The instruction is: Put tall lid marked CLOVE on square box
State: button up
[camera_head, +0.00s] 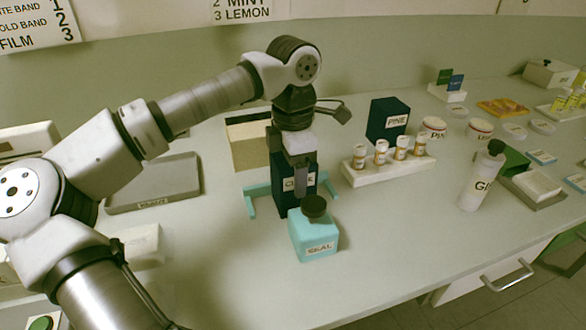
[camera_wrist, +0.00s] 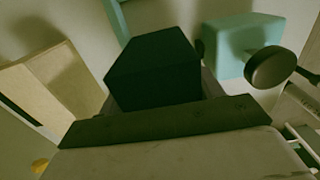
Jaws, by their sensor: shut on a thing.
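The tall dark navy lid (camera_head: 283,203) has a white label, partly covered by a finger, with "CL" and "E" readable. My gripper (camera_head: 300,178) points down and is shut on this lid. The lid is upright beside a turquoise stand; whether its lower edge touches anything cannot be told. In the wrist view the lid (camera_wrist: 155,70) fills the middle, in front of the jaws. A tan square box (camera_head: 248,150) stands behind and left of the lid, partly hidden by my gripper. It also shows at the left of the wrist view (camera_wrist: 65,85), apart from the lid.
A turquoise SEAL bottle (camera_head: 314,240) with a dark cap stands close in front of the lid. A vial rack (camera_head: 390,170), a dark PINE box (camera_head: 386,118) and a white bottle (camera_head: 480,180) stand right.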

jog(key=o, duration=1.1)
jog(key=shift+c, duration=0.2)
jog(key=shift+r, duration=0.1)
jog(key=shift+r+p, duration=3.1)
jog(key=shift+r, duration=1.4)
jog(key=shift+s+f, duration=0.1)
